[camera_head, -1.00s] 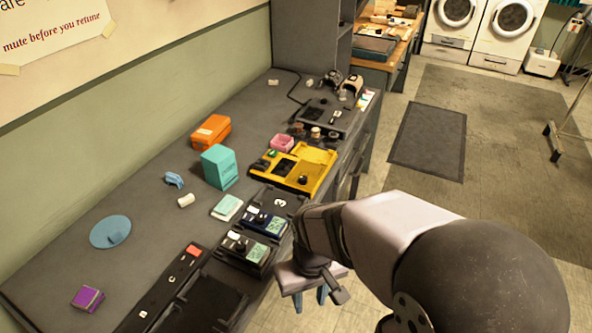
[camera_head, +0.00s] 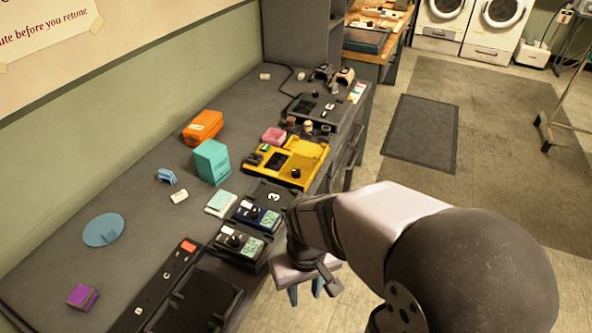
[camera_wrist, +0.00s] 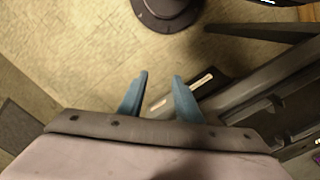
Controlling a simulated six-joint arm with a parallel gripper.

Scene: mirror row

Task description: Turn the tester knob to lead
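A yellow unit (camera_head: 262,171) with a black knob (camera_head: 296,172) sits on the dark bench. Nearer, a dark blue unit (camera_head: 242,214) and a black-and-white unit (camera_head: 222,246) stand side by side, each with a black knob and a pale green panel. No readable label shows which one is the tester, and the knob markings are too small to read. My gripper (camera_head: 306,292) hangs off the bench's front edge, right of these units and apart from them. In the wrist view my gripper (camera_wrist: 158,85) has its two blue fingers apart, with nothing between them.
A teal box (camera_head: 212,162), an orange case (camera_head: 203,127), a blue disc (camera_head: 103,230) and a purple block (camera_head: 82,296) lie on the bench. A black tray (camera_head: 195,305) is at the near edge. Floor shows below my gripper.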

